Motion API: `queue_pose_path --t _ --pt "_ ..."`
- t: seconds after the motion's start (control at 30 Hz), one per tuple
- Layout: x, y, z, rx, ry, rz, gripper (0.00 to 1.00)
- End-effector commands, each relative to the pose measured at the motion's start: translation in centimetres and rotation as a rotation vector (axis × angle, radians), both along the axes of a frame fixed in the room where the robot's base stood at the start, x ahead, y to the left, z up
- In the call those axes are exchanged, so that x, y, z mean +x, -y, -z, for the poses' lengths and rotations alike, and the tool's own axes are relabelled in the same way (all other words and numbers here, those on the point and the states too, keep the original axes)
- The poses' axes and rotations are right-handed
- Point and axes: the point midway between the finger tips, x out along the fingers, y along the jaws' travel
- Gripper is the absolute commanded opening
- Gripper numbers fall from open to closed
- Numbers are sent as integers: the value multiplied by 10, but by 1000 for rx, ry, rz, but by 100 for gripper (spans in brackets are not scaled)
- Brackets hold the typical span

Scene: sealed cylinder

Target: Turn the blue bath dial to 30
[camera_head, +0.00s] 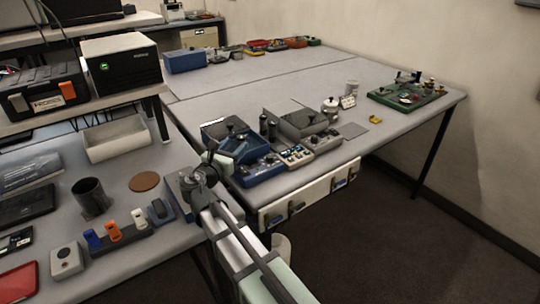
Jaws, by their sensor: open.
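The blue bath (243,149) stands on the table at the centre, with an open top and a dark knob on its raised lid. Its blue front panel (262,174) carries small dark dials, too small here to read any number or pointer. My gripper (216,153) is just left of the blue bath, near its front left corner, at the end of my arm coming from below. It looks open and empty, apart from the dials. My arm partly hides the bath's left side.
A grey bath (303,122) with its own panel stands right of the blue one. A beige box (115,138), dark cup (92,197) and switch rack (118,236) are on the left table. A green tray (406,98) lies far right.

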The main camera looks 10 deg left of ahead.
Motion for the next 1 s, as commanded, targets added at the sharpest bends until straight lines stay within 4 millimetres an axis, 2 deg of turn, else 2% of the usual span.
queue_pose_path --t 0.03,0.2,0.5,0.7,0.87,1.0 --pt "12 20 -10 10 11 30 55" --pt "50 75 -53 47 51 120 55" --pt "111 149 -119 170 79 238 55" --pt "151 197 -145 394 1 341 55" --pt "169 217 -149 666 -103 441 55" --pt "173 208 -140 935 -229 537 55"
